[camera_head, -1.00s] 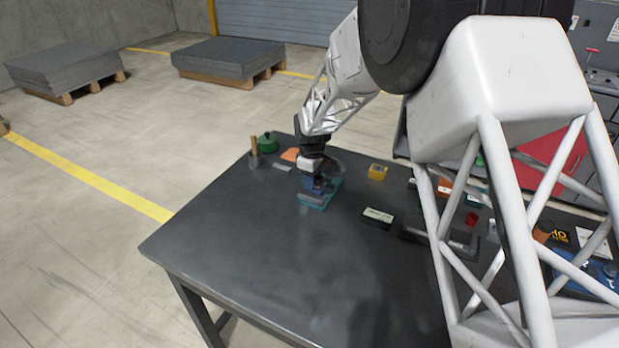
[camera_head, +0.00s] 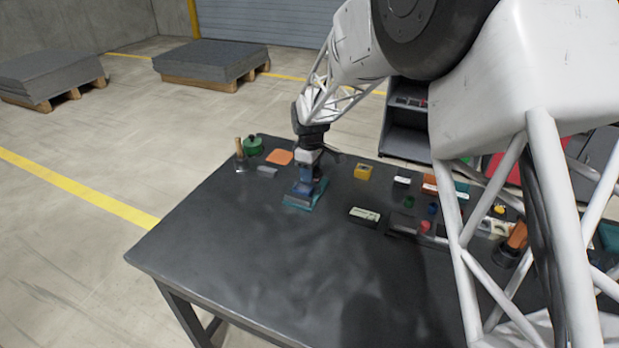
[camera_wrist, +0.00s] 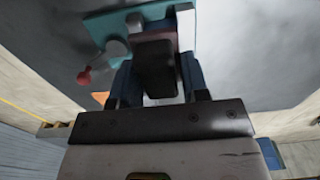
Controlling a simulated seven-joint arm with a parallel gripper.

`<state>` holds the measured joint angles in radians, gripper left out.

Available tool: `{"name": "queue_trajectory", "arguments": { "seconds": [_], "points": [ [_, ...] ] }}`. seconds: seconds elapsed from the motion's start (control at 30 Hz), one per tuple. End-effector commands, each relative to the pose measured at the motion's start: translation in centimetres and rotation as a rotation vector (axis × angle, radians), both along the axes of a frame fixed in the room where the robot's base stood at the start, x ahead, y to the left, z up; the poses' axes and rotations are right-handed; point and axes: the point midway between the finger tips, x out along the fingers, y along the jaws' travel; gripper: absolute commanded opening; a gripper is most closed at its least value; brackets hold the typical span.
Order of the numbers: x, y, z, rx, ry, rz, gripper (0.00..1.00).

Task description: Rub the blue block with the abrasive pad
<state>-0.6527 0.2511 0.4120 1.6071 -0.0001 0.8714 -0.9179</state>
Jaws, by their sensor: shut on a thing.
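My gripper (camera_head: 306,184) is low over a teal fixture (camera_head: 319,190) on the dark table. In the wrist view, its two blue fingers are shut on a dark block-shaped piece with a maroon edge, which looks like the abrasive pad (camera_wrist: 156,62). The pad is over the teal fixture (camera_wrist: 97,28), which has a grey part and a red-knobbed lever. Whether the pad touches anything is hidden.
A green pot (camera_head: 253,146), a pot with a wooden handle (camera_head: 240,155) and an orange pad (camera_head: 279,157) are behind left. A yellow block (camera_head: 363,172) and a pale-topped block (camera_head: 365,215) are to the right. The table's front is clear.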

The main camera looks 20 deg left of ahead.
Motion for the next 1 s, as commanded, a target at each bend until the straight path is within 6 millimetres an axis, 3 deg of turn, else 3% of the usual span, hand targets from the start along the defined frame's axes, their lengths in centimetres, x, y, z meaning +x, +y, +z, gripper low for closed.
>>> {"name": "queue_trajectory", "arguments": {
  "seconds": [0.4, 1.0],
  "points": [
    [0.0, 0.0, 3.2, 0.0, 0.0, 0.0, 0.16],
    [0.0, 0.1, 3.3, 0.0, 0.0, 0.0, 0.16]
  ]
}}
